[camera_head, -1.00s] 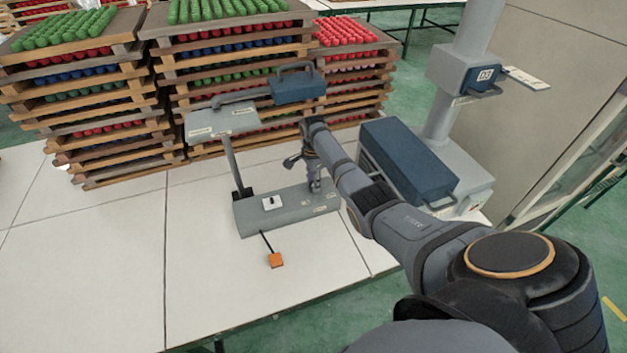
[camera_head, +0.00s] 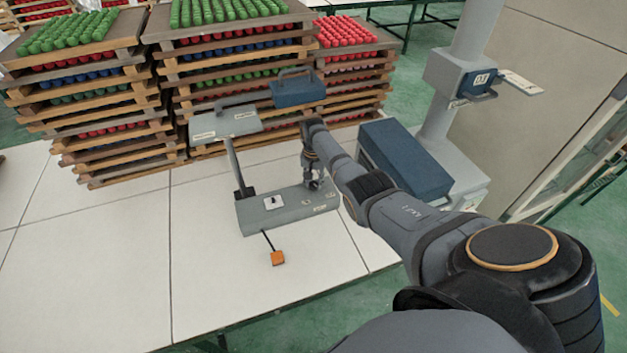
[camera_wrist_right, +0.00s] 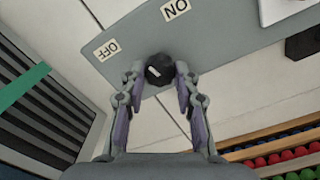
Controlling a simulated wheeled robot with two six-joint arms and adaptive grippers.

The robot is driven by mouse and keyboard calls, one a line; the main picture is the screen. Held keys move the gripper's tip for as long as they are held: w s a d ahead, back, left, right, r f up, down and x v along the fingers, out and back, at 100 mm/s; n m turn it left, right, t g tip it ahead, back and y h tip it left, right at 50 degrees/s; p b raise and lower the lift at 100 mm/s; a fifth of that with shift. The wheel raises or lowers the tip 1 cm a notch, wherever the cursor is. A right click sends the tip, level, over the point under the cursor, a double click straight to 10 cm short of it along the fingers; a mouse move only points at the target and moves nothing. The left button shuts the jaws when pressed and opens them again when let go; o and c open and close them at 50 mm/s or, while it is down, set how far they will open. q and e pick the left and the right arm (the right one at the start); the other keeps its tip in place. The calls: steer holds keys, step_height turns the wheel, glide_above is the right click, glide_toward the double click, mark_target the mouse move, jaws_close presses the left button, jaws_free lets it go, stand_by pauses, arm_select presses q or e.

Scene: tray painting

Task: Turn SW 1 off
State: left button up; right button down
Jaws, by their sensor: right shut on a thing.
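The switch is a round black knob (camera_wrist_right: 159,69) with a white mark, on the grey base of a machine (camera_head: 255,220). In the right wrist view, an OFF label (camera_wrist_right: 107,49) lies up and left of the knob and an ON label (camera_wrist_right: 176,9) lies above it. The white mark sits on the knob's left part; its exact heading is hard to tell. My right gripper (camera_head: 314,184) is at the base's right part, and the wrist view shows its two fingers (camera_wrist_right: 158,78) shut on the knob's sides. The left gripper is not seen.
Stacked wooden trays (camera_head: 110,130) stand behind. A blue-topped machine (camera_head: 405,160) stands at right.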

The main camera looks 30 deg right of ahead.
mark_target(313, 183)
steer(key=n, duration=0.5)
steer(key=shift+n, duration=0.4)
stand_by(0.4)
steer(key=c, duration=1)
jaws_free()
steer(key=shift+r, duration=0.15)
step_height(313, 183, up, 12)
steer(key=shift+f, duration=0.15)
